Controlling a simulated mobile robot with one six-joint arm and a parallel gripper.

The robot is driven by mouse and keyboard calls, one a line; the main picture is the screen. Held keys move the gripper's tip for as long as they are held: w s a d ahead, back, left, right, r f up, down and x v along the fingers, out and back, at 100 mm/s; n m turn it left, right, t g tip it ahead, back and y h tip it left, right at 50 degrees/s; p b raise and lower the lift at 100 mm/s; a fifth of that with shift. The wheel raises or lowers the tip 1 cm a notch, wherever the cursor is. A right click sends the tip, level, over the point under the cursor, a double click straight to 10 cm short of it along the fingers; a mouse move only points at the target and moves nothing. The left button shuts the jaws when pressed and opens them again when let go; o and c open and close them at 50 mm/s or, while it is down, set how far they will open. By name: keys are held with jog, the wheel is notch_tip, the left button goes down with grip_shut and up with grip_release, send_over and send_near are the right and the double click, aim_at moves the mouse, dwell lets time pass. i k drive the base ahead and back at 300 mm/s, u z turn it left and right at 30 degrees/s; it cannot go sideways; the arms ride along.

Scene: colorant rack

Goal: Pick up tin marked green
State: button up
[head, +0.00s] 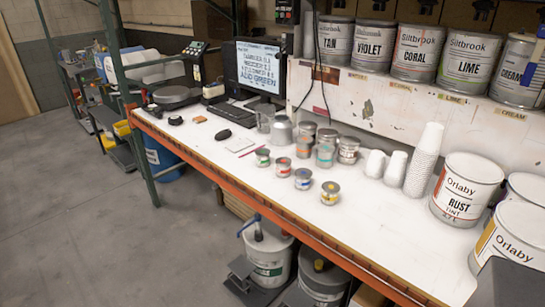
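A small metal tin with a green mark (263,158) stands upright on the white bench top, at the left end of a slanting front row of small tins. A tin with a red mark (283,167) stands just right of it. Further right in the row are a tin with a mark whose colour is hard to tell (303,180) and a tin with a yellow mark (330,194). A taller tin with a teal-green band (324,156) stands behind the row. The small lettering is unreadable.
Several other tins (348,150) stand behind the row. Paper cups (424,160) and large Orlaby pails (467,190) stand to the right. A monitor (259,70) and scale (178,96) are at the left. The bench's front strip (290,210) is clear, edged by an orange beam.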

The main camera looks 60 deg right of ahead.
aim_at(262, 155)
jog(key=u, duration=0.05)
jog(key=i, duration=1)
jog(key=z, duration=0.05)
